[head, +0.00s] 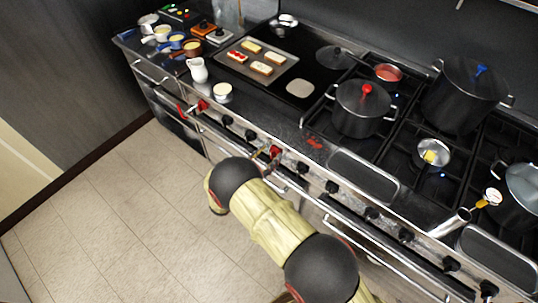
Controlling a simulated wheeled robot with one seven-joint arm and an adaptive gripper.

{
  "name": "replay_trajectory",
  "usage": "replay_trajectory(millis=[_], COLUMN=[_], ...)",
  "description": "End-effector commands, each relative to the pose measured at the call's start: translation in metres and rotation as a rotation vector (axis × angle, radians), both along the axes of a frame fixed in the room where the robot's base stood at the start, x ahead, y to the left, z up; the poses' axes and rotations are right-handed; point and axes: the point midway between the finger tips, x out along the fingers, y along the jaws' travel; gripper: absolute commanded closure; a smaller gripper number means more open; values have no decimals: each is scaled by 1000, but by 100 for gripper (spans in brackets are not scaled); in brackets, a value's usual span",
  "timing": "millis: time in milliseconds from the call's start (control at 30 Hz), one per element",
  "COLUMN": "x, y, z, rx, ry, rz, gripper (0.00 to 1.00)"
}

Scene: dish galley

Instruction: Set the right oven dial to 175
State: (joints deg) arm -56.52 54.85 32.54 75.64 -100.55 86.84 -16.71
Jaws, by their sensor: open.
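The oven front (300,177) carries a row of dials, mostly black. A red dial (275,152) sits near the middle of the row, and another red dial (202,104) is farther left. Which of them is the task's right oven dial cannot be told for sure. My gripper (266,156) is open, right at the middle red dial. Its fingers are small here and partly hidden by my wrist, so I cannot tell whether they touch the dial or straddle it. The dial's numbers and pointer are too small to read.
A lidded pot (358,110), a big dark pot (463,97) and a small pan (433,153) stand on the burners. A tray of toasts (240,66) and a white jug (197,70) are farther left. Handle rails (365,244) run below the dials. The tiled floor (110,210) is clear.

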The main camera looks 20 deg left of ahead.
Motion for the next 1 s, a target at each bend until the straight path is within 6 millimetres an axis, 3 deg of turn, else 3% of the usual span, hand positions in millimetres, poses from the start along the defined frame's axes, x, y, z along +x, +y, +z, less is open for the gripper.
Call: replay_trajectory(millis=[333,1000], x=[4,4], y=[-2,-1], z=[0,0], rx=[0,2], ry=[1,0], rz=[0,1], gripper=[48,86])
